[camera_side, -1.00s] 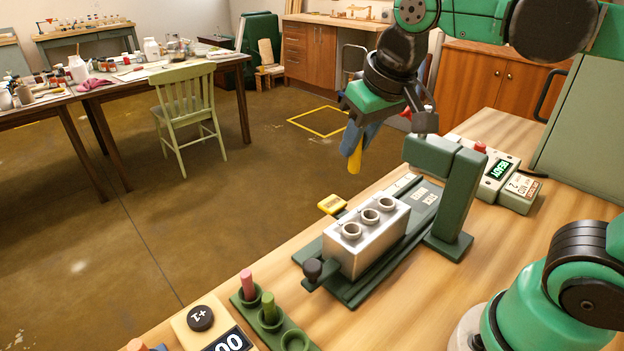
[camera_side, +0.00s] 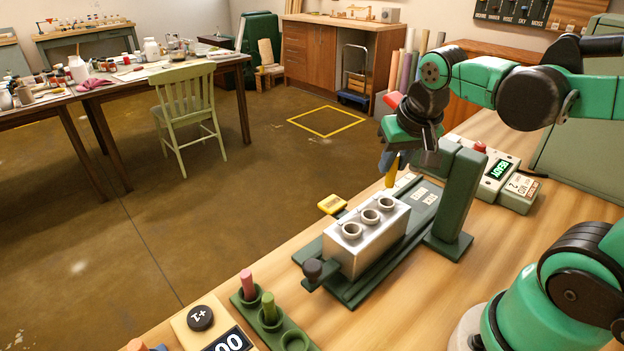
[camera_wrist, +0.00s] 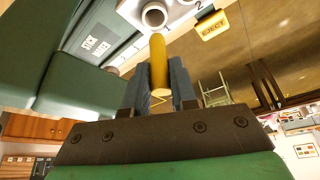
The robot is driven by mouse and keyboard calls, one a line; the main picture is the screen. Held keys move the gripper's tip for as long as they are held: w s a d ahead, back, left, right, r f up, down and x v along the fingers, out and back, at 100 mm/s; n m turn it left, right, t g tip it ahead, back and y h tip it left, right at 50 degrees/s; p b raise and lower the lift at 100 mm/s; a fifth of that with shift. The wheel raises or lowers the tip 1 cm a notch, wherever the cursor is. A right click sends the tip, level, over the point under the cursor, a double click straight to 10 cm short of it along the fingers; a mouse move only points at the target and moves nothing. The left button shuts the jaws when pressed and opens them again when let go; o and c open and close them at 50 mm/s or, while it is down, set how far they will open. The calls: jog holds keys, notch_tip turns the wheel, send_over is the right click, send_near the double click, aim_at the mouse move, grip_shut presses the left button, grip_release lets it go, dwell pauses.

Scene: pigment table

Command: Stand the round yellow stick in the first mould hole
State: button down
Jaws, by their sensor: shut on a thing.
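The round yellow stick (camera_side: 392,175) is held between the blue-grey fingers of my gripper (camera_side: 387,160). It points down, close to upright, just behind the far end of the silver mould block (camera_side: 362,248). The block has three round collared holes in a row: near (camera_side: 351,230), middle (camera_side: 369,216) and far (camera_side: 385,203). In the wrist view the stick (camera_wrist: 158,65) juts from my gripper (camera_wrist: 165,85) toward a hole (camera_wrist: 154,15) at the top edge. A gap shows between stick and block; its exact height is unclear.
A green post with an overhead arm (camera_side: 455,195) stands right beside the block. A yellow EJECT tab (camera_side: 332,204) and a black knob (camera_side: 313,269) flank it. A green rack (camera_side: 275,323) with pink and green sticks is in front.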

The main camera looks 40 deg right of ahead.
aim_at(392, 186)
jog(key=shift+f, duration=2.85)
jog(key=c, duration=0.6)
grip_release()
jog(key=shift+c, duration=0.2)
jog(key=shift+v, duration=2.8)
jog(key=w+a+n+t+y, duration=0.2)
jog(key=a+n+t, duration=0.1)
jog(key=a+n, duration=0.3)
jog(key=shift+w+a+f, duration=0.15)
jog(key=shift+a+f, duration=0.05)
